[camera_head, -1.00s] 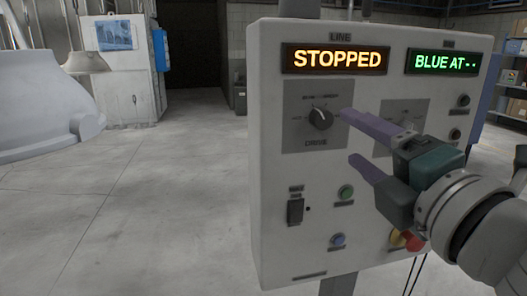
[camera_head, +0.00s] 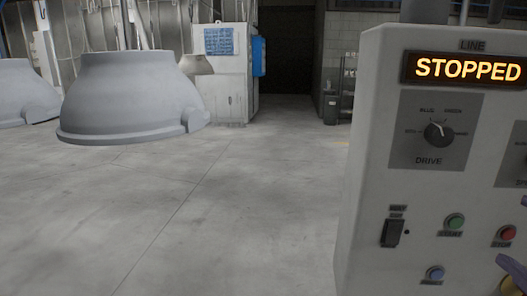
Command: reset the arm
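My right gripper (camera_head: 517,240) shows only at the right edge, as purple finger parts in front of the control panel (camera_head: 376,165); most of it is outside the frame, so its opening cannot be judged. The panel's black DRIVE knob (camera_head: 438,134) stands free, with no finger near it. The lit display (camera_head: 466,71) reads STOPPED. Below are a black rocker switch (camera_head: 394,232), a green button (camera_head: 455,222), a red button (camera_head: 507,233) and a blue button (camera_head: 435,273). My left gripper is not in view.
A large grey hood (camera_head: 130,98) hangs at the left, with another (camera_head: 22,92) behind it at the left edge. A smaller hood (camera_head: 197,65) hangs by a pale cabinet (camera_head: 226,75) at the back. The concrete floor (camera_head: 235,190) between hoods and panel is clear.

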